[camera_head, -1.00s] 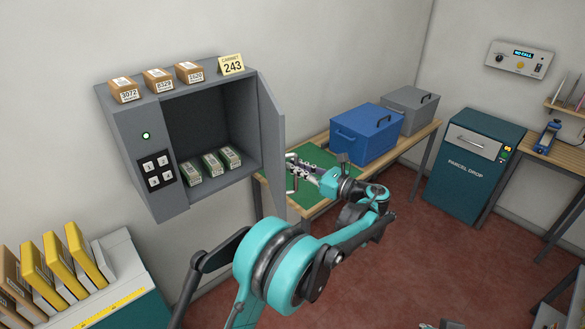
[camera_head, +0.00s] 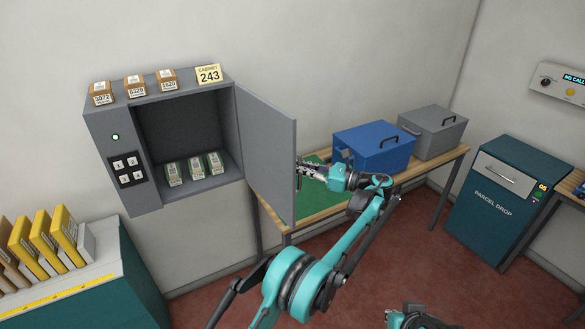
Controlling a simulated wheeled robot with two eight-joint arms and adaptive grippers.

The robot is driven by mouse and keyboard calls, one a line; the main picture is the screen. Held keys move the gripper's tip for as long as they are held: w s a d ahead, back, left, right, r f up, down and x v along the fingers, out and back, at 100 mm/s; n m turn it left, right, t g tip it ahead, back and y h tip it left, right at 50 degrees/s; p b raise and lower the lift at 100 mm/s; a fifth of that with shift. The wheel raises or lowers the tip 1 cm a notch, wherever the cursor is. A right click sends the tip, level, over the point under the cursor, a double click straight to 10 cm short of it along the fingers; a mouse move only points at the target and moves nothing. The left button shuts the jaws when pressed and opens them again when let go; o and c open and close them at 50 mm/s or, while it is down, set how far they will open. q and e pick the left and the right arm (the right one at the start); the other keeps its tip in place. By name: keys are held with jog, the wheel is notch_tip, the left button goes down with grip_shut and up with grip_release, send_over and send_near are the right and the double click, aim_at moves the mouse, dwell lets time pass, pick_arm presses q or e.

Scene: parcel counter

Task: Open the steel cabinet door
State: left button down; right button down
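The steel cabinet (camera_head: 160,104) on the left wall stands open. Its grey door (camera_head: 266,145) is swung well out to the right, with its inner face showing. My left gripper (camera_head: 308,171) is at the door's free edge, on the outer side. It appears shut on the door handle (camera_head: 298,170), which is mostly hidden behind the door edge; the fingertips are small and partly covered. Inside the cabinet, several small labelled packets (camera_head: 194,168) stand on the floor. Of my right arm only a teal part shows at the bottom right; its gripper is out of view.
A wooden table (camera_head: 325,212) with a green mat (camera_head: 311,204), a blue box (camera_head: 372,148) and a grey box (camera_head: 432,133) is close behind the door and gripper. Boxes (camera_head: 134,86) sit on the cabinet. A parcel drop (camera_head: 500,205) stands right. Floor between is clear.

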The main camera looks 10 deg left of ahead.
dwell(0.4)
pick_arm(q)
jog(key=c, duration=1.6)
grip_release()
jog(key=v, duration=1.2)
jog(key=shift+w, duration=0.1)
